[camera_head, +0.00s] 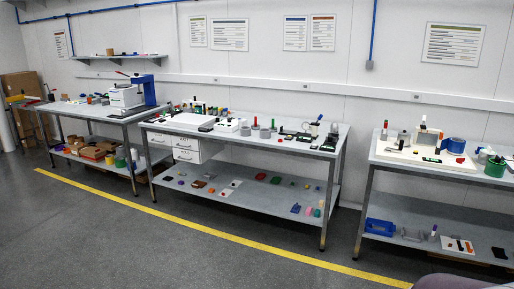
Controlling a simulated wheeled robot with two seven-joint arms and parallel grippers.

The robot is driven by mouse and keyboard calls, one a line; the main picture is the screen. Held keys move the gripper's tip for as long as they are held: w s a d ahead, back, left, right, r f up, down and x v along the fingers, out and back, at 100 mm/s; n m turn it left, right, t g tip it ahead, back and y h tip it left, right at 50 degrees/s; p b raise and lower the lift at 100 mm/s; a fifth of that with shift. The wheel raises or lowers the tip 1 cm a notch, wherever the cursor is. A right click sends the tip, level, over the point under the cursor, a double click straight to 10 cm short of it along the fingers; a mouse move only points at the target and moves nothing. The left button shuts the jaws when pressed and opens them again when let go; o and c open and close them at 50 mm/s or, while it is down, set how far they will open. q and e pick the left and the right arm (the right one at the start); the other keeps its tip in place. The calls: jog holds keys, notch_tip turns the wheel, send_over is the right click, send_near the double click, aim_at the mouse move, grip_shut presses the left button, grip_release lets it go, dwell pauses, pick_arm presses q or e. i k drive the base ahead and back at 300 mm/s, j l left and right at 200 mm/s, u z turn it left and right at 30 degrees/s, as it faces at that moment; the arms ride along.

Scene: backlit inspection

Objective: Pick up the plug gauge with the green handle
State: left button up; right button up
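I see no plug gauge clearly enough to be sure of it at this distance. A small upright green item (272,122) stands on the middle workbench beside grey round pieces, and it may be a green handle. Neither of my grippers is in view.
The middle workbench (215,137) carries many small parts and a lower shelf. The right workbench (395,163) holds a white board, blue tape (453,145) and a green cup (495,167). A left bench bears a blue press (149,90). Floor in front is clear, with a yellow line (220,234).

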aim_at(273, 130)
jog(key=i, duration=3.8)
jog(key=i+u, duration=0.15)
jog(key=i, duration=0.45)
jog(key=i+l+u, duration=0.15)
jog(key=i, duration=0.45)
jog(key=i+l+u, duration=0.1)
jog(key=i+l, duration=0.15)
jog(key=i, duration=0.4)
